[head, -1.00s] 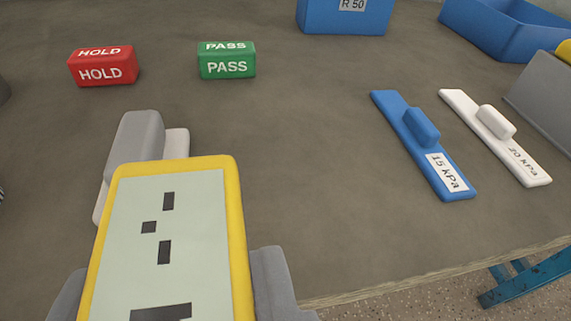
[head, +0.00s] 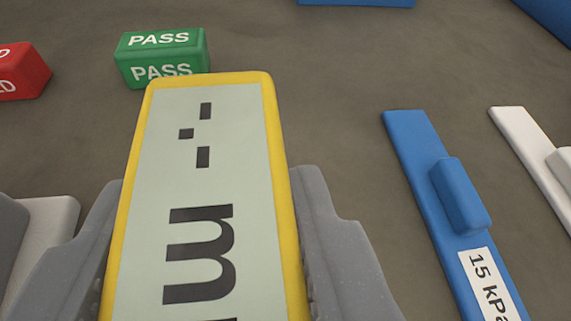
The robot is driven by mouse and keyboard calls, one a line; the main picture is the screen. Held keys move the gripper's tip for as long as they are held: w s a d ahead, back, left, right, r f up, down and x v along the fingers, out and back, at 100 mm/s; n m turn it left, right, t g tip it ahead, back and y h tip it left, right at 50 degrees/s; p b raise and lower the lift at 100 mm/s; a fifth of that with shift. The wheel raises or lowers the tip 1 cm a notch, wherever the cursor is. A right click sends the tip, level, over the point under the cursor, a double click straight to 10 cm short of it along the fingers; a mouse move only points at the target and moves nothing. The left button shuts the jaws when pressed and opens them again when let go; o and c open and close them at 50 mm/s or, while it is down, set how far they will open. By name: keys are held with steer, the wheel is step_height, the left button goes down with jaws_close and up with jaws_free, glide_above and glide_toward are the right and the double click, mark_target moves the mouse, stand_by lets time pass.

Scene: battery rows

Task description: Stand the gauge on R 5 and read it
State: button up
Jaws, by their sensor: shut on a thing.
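The gauge (head: 245,190) is a yellow-framed block with a pale display. Its display shows a dash-dot-dash mark and a large letter "m", turned sideways; the lower part is cut off by the picture's edge. My gripper (head: 215,225) is shut on the gauge, with one grey finger on each side. The gauge hides the table directly behind it. No thing marked R 5 can be read in this view.
A green PASS block (head: 160,58) stands just beyond the gauge, with a red HOLD block (head: 18,72) at the left. A blue 15 kPa plate (head: 435,185) and a white plate (head: 540,150) lie at the right. A blue bin's edge (head: 355,2) shows at the top.

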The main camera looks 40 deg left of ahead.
mark_target(250, 246)
steer(key=shift+w+a+f, duration=0.1)
steer(key=shift+w+a, duration=0.15)
steer(key=shift+w, duration=0.4)
steer(key=shift+w+f, duration=0.1)
steer(key=shift+f, duration=1.45)
steer(key=shift+f, duration=0.2)
steer(key=o, duration=1.1)
steer(key=shift+f+b, duration=0.15)
steer(key=shift+b, duration=0.25)
steer(key=v, duration=0.4)
steer(key=p+v, duration=0.1)
steer(key=v, duration=0.4)
steer(key=r+v, duration=0.1)
steer(key=v, duration=0.4)
steer(key=shift+w+a+p, duration=0.15)
steer(key=shift+w+p, duration=0.1)
steer(key=shift+p, duration=0.05)
